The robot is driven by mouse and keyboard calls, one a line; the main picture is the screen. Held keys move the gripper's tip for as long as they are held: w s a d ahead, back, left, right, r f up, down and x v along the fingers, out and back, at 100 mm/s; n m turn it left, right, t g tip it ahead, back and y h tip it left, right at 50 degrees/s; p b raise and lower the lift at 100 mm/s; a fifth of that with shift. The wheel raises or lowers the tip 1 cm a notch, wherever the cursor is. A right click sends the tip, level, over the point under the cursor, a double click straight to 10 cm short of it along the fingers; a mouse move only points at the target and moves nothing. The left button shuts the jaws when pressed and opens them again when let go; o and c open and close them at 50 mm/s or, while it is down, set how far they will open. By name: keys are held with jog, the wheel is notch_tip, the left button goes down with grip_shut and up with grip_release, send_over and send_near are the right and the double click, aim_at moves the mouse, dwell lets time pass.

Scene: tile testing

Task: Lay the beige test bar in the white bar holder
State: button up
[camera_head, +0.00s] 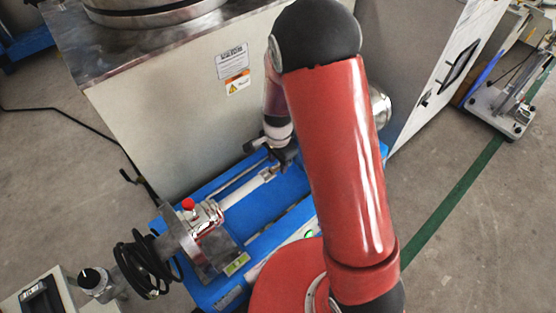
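My gripper (284,157) is small and dark in the head view, low over the far part of a blue bench (267,207). My red arm hides much of the bench's right side. A pale, whitish rod-like piece (243,190) runs along the bench from a metal fixture up to just below my gripper. A small beige-grey part (268,174) shows at its far end, close to the fingers. I cannot tell which of these is the beige test bar and which is the white bar holder. The fingertips are too small and dark to show a grip.
The metal fixture (213,243) with a red button (188,204) stands at the bench's near left end, with coiled black cable (147,265) beside it. A large grey machine (165,120) stands close behind the bench. Open floor lies at right, crossed by a green line (455,203).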

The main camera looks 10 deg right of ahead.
notch_tip(320, 180, up, 8)
jog(key=shift+p, duration=0.45)
jog(key=s+d+r+n+t+y, duration=0.1)
jog(key=s+d+r+n, duration=0.2)
jog(key=r, duration=0.5)
jog(key=s+d+r+n+t, duration=0.2)
jog(key=s+r, duration=0.2)
jog(key=r, duration=0.3)
jog(key=s+d+r+n+t, duration=0.1)
jog(key=s+d+r+n, duration=0.1)
jog(key=s, duration=0.4)
jog(key=s+d+r+n+t+h, duration=0.1)
jog(key=s+d+r+n, duration=0.1)
jog(key=s+r+n, duration=0.2)
jog(key=s+r, duration=0.1)
jog(key=s, duration=0.1)
jog(key=shift+s+r+t, duration=0.3)
jog(key=shift+s+r, duration=0.05)
jog(key=shift+r, duration=0.05)
